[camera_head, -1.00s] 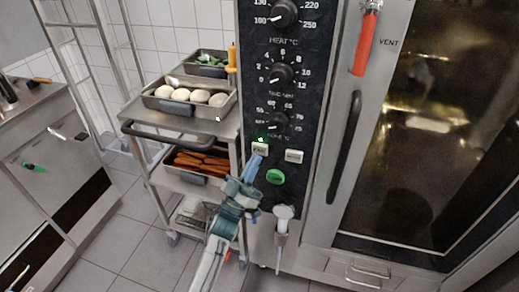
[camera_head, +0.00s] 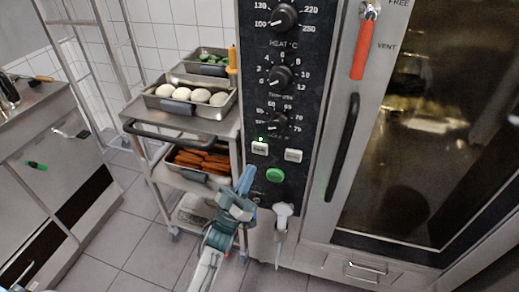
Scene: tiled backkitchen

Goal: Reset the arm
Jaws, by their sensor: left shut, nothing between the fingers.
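My left gripper (camera_head: 247,180) is in front of the lower left part of the oven's control panel (camera_head: 281,90). It is shut and empty, with its fingertips pointing up, below the white button (camera_head: 260,148) and left of the green button (camera_head: 275,175). It appears apart from both buttons. My left arm comes up from the bottom of the view. My right gripper is not in view.
A steel trolley (camera_head: 172,131) stands left of the oven, with trays of white round items (camera_head: 184,96), green pieces and orange-brown sausage-like items (camera_head: 203,160). The oven door handle (camera_head: 345,150) is right of the panel. Tiled floor shows at lower left.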

